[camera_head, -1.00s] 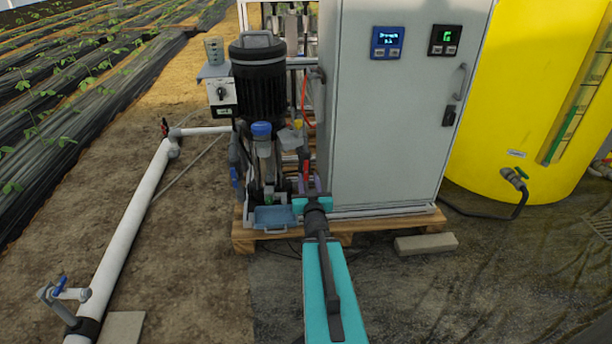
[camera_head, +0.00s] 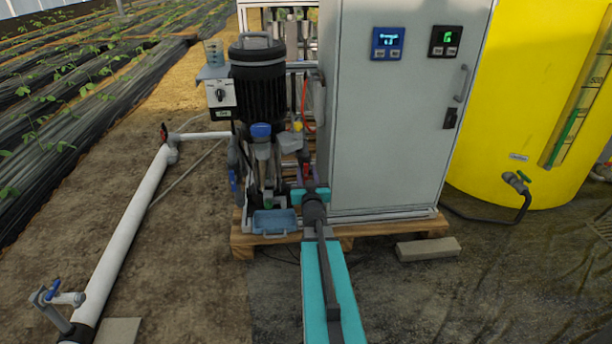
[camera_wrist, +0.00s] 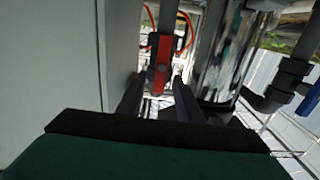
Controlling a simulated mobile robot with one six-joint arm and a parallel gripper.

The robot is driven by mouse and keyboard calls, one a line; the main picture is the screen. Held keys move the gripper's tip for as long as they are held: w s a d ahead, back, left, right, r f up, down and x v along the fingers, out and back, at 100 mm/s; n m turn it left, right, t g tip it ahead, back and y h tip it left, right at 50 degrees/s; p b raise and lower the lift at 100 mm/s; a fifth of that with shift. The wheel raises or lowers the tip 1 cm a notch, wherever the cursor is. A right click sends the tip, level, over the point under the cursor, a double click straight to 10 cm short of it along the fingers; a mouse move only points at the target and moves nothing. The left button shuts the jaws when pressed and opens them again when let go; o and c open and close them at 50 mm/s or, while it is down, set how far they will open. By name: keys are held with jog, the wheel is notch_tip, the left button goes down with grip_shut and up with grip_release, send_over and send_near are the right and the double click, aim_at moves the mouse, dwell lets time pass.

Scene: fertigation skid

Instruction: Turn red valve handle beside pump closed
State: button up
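The red valve handle (camera_wrist: 163,62) stands upright in the wrist view, just ahead of and between the fingertips of my gripper (camera_wrist: 157,82). The two dark fingers are apart, with a gap around the handle's lower part; I cannot tell whether either touches it. In the head view only a small red part of the handle (camera_head: 307,171) shows, between the pump (camera_head: 258,85) and the grey cabinet. My teal gripper (camera_head: 310,195) is low in front of it there, and its fingers are mostly hidden.
The grey cabinet (camera_head: 398,125) stands close on the right of the handle. Another red-handled valve (camera_head: 164,132) is on the white pipe at left. An orange-red hose (camera_wrist: 184,32) curves behind the handle.

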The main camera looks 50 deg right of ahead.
grip_shut()
jog(key=shift+a, duration=0.2)
jog(key=shift+d, duration=0.1)
